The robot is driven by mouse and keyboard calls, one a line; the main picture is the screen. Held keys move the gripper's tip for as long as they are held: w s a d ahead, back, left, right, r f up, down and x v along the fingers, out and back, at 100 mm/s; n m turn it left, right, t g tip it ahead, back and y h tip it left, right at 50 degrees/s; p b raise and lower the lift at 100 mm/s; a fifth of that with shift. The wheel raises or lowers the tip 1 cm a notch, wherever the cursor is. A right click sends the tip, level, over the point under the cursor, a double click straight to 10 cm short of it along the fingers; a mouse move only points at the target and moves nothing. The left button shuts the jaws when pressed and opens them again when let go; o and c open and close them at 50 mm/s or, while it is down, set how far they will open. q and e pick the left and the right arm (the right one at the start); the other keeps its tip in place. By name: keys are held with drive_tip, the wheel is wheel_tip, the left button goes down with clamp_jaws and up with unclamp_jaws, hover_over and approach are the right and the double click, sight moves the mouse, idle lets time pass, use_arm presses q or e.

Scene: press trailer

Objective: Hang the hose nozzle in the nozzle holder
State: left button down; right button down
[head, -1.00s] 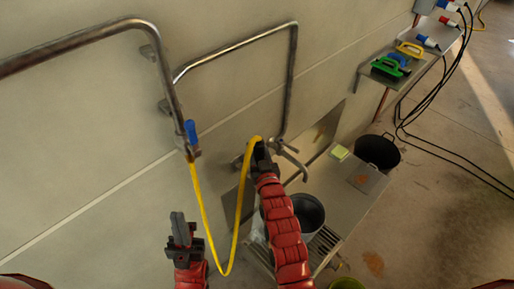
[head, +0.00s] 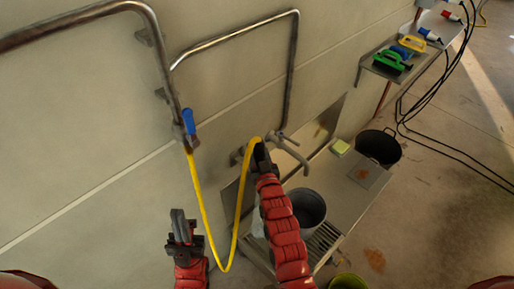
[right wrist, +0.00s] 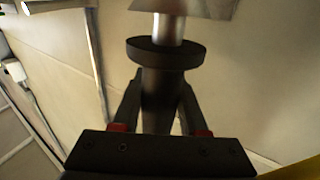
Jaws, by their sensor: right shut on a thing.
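My right gripper (head: 260,155) is near the wall in the head view, left of the tap. In the right wrist view its fingers (right wrist: 155,125) are shut on the dark hose nozzle (right wrist: 164,88), which has a round flange and a silver front part. A metal plate (right wrist: 190,6), perhaps the nozzle holder, shows at that front part; I cannot tell whether they touch. The yellow hose (head: 203,218) hangs in a loop from the blue-handled valve (head: 188,122) to the right gripper. My left gripper (head: 182,226) is empty, low at the left; its finger gap is unclear.
Metal pipes (head: 235,45) run along the wall. A tap (head: 290,150) is above a bench (head: 335,200) with a grey bucket (head: 310,208) and a yellow-green sponge (head: 341,147). A black tub (head: 379,148) stands behind. A shelf (head: 385,75) holds brushes at upper right.

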drive_tip(key=shift+f+b, duration=0.3)
drive_tip(key=shift+f, duration=0.35)
drive_tip(key=shift+c, duration=1.8)
unclamp_jaws()
drive_tip(key=b+v, duration=0.3)
drive_tip(key=v, duration=1.4)
drive_tip(key=shift+s+b, duration=0.2)
drive_tip(key=shift+b, duration=0.2)
drive_tip(key=shift+r, duration=0.1)
